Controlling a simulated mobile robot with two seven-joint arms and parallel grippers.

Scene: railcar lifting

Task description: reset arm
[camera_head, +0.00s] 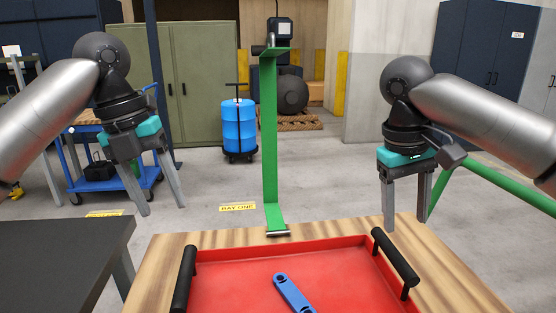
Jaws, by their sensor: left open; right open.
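My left gripper (161,208) is open and empty, fingers pointing down, in the air left of the red tray. My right gripper (407,220) is open, fingers pointing down, above the right back part of the wooden table. No object shows between the fingers of either gripper. Both arms are raised and reach in from the sides. A green bar runs behind the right gripper out to the right edge; I cannot tell whether it touches the gripper.
A red tray (240,272) with black handles lies on the wooden table (160,258), a blue wrench (293,293) inside. A green upright strip (269,140) stands behind. A dark table (60,255) is at left. A blue barrel (239,126), blue cart (110,183) and cabinets stand farther back.

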